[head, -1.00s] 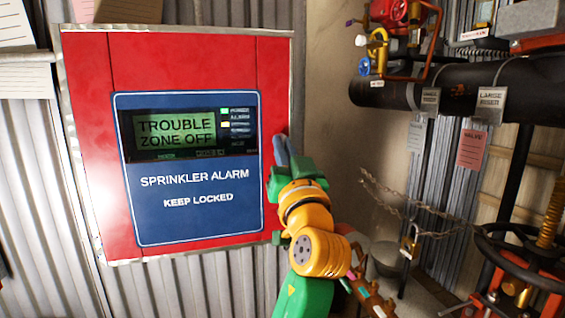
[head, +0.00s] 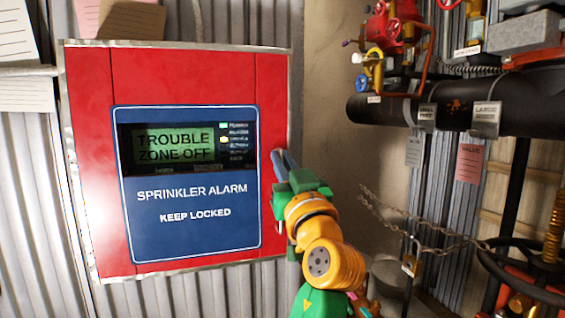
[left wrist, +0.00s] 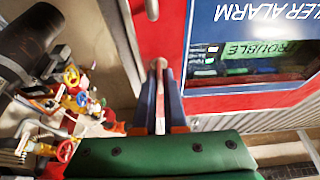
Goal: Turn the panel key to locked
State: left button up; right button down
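The red alarm panel (head: 88,150) hangs on the corrugated wall at the left of the head view. Its blue face (head: 190,235) reads "SPRINKLER ALARM KEEP LOCKED". Its lit display (head: 175,146) reads "TROUBLE ZONE OFF". My left gripper (head: 281,160) is at the panel's right side. In the left wrist view its blue fingers (left wrist: 160,85) point at the red surface with a narrow gap between them. A small metallic piece (left wrist: 158,63) shows at the fingertips, perhaps the key. Whether they grip it is unclear. The key's position cannot be read. My right gripper is out of view.
A black pipe (head: 460,95) with hanging tags and valves runs along the right. Bare wall (head: 325,120) lies between panel and pipe. Paper notes hang upper left.

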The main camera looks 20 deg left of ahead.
pick_arm(q)
jog(key=o, duration=0.4)
jog(key=shift+c, duration=0.2)
